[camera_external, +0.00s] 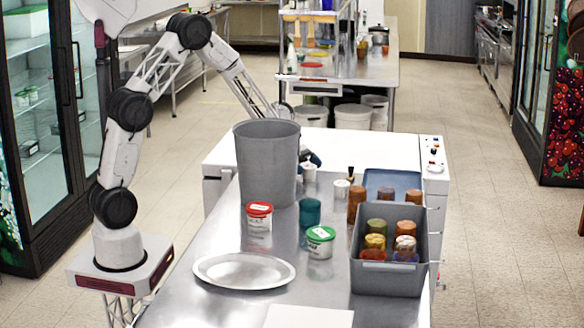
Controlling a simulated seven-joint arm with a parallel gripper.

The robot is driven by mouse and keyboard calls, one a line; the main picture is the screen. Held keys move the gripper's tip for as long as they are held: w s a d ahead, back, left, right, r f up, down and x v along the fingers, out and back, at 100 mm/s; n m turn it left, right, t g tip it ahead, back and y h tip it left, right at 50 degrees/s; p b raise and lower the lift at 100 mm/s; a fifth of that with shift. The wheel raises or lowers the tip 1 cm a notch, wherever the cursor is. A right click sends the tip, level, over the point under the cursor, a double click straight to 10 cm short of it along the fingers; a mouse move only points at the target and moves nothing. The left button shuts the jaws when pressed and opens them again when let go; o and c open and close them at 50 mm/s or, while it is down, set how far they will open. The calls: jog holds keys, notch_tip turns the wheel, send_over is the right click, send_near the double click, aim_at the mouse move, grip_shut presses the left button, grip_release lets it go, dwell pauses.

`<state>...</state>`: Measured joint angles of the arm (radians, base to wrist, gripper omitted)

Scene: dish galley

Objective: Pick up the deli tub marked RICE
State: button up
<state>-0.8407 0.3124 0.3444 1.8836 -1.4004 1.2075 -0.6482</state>
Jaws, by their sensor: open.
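Two white deli tubs stand upright on the steel counter. One has a red lid (259,215) and stands in front of the grey bin. The other has a green lid (320,241) and stands to its right and nearer the camera. Their labels are too small to read, so I cannot tell which one is marked RICE. My gripper (312,159) is at the far end of the counter, mostly hidden behind the grey bin. It is open, apart from both tubs, and I see nothing held in it.
A tall grey bin (267,185) stands left of centre. A teal cup (310,212) stands between the tubs. A grey crate (388,278) of cups is at the right. An oval platter (244,271) lies front left. Small white containers (341,188) stand at the back.

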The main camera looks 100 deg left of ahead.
aim_at(309, 166)
jog(key=shift+w+d+f, duration=0.1)
jog(key=shift+w+d, duration=0.1)
dwell(0.5)
jog(key=c, duration=1)
notch_tip(309, 166, up, 18)
jog(key=shift+r, duration=0.1)
dwell(0.8)
